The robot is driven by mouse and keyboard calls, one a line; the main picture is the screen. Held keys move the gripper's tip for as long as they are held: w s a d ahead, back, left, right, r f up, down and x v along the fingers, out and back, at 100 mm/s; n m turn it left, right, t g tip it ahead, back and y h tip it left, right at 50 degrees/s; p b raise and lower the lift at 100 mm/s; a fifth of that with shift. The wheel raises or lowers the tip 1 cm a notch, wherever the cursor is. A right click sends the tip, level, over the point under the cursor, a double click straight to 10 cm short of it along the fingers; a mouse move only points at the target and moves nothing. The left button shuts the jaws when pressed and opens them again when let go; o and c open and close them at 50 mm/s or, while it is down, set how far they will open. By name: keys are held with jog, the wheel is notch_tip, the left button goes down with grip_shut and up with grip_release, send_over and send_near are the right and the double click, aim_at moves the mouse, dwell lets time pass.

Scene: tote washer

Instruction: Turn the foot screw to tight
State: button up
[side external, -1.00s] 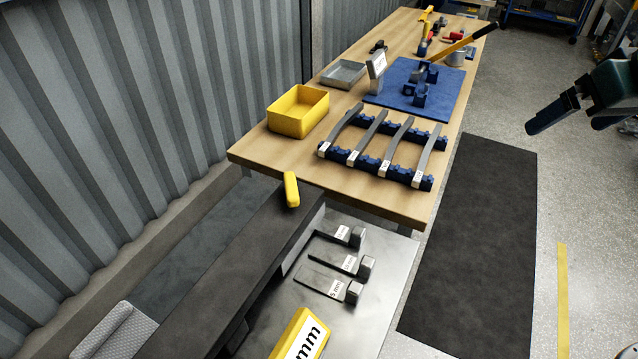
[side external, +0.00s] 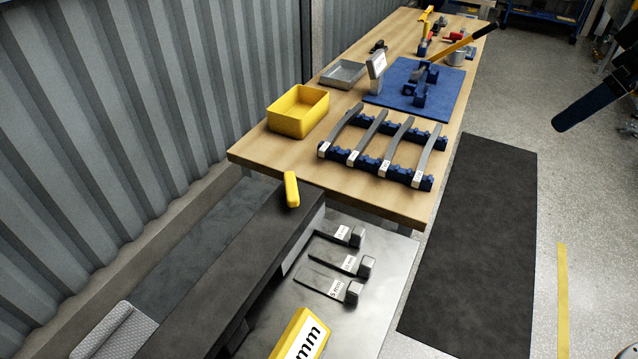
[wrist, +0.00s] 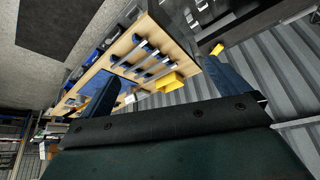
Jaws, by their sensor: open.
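I cannot make out a foot screw in either view. My gripper (side external: 590,103) is at the right edge of the side external view, over the floor and well apart from the workbench; only one long blue finger shows clearly there. In the wrist view my gripper (wrist: 170,84) has its two blue fingers spread wide, with nothing held between them. A wooden workbench (side external: 270,163) shows beyond the fingers in the wrist view, tilted.
On the bench are a yellow bin (side external: 298,112), a grey tray (side external: 343,75), a blue rack (side external: 425,184) with several metal bars, and a blue board (side external: 452,80) with a lever fixture. Labelled metal gauges (side external: 335,286) lie on a lower metal surface. A dark mat (side external: 470,240) covers clear floor.

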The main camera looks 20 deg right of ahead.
jog(key=w+a+n+g+y, duration=0.1)
jog(key=w+a+n, duration=0.3)
jog(key=w+a, duration=0.45)
jog(key=n+g+y, duration=0.2)
jog(key=n+g, duration=0.1)
jog(key=n, duration=0.6)
send_over(292, 184)
jog(key=d, duration=0.5)
notch_tip(292, 184, down, 18)
jog(key=r, duration=0.1)
jog(key=shift+s+f, duration=0.25)
jog(key=shift+s, duration=0.1)
jog(key=x, duration=1.3)
jog(key=shift+s+f, duration=0.15)
jog(key=shift+f, duration=0.25)
jog(key=shift+c, duration=0.4)
